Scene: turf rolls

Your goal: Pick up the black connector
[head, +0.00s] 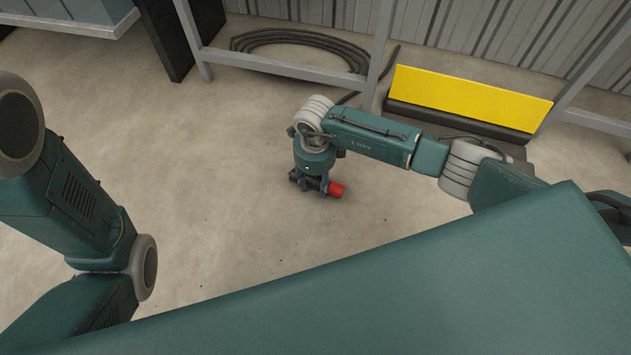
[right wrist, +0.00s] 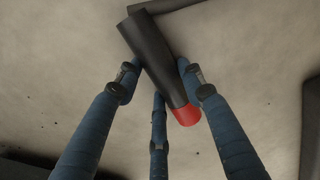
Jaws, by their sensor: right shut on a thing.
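The black connector (right wrist: 155,58) is a dark cylinder with a red end (right wrist: 187,115), lying slantwise across the right wrist view. In the head view its red end (head: 336,190) sticks out to the right of my right gripper (head: 312,186), and a bit of its black body shows at the left. My right gripper points down, its blue fingers (right wrist: 160,88) shut around the connector's middle. Whether the connector touches the floor or hangs just above it, I cannot tell. My left arm shows at the left of the head view; its gripper is out of frame.
A coiled black cable (head: 300,38) lies on the floor at the back, behind a grey metal frame (head: 285,68). A yellow panel on a dark base (head: 468,97) stands at the back right. The concrete floor (head: 215,150) around the gripper is clear.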

